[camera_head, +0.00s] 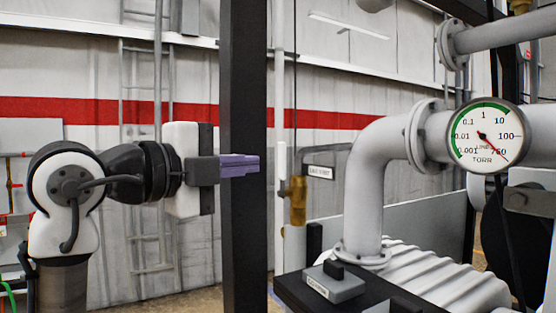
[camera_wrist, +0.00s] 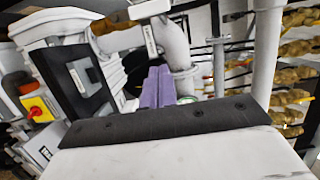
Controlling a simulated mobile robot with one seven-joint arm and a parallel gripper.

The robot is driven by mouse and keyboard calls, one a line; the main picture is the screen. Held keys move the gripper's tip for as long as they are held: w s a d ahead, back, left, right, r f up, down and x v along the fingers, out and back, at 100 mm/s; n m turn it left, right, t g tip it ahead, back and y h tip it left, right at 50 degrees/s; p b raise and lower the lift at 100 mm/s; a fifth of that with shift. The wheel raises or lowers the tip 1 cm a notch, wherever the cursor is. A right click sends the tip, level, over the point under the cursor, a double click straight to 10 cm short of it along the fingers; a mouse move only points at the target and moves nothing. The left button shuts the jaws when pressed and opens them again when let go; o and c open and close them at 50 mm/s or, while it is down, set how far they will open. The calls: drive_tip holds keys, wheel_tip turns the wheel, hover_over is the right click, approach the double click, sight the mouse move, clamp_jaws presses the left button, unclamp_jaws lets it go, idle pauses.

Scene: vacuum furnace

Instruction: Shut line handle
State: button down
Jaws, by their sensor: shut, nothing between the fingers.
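My gripper (camera_head: 257,164) is in the head view, left of centre, with its purple fingers together and pointing right. It is also in the wrist view (camera_wrist: 160,70), shut, with nothing between the fingers. I cannot pick out the line handle for certain in either view. A round dial gauge (camera_head: 487,135) marked LINE and TORR is at the right on a thick grey pipe (camera_head: 382,150), well apart from my gripper. A grey metal piece (camera_head: 530,201) sits below the gauge, cut off by the frame edge; I cannot tell whether it is a handle.
A dark upright post (camera_head: 244,60) stands by my fingers. A brass fitting (camera_head: 298,192) is beside a small label plate (camera_head: 320,172). A labelled grey box (camera_head: 335,284) sits below the pipe. A red-and-yellow switch (camera_wrist: 37,109) is at the wrist view's left.

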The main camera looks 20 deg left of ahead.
sight(282, 170)
drive_tip(key=w+p, duration=0.4)
drive_tip(key=w, duration=0.7)
drive_tip(key=shift+w+d, duration=0.35)
drive_tip(key=shift+d, duration=0.1)
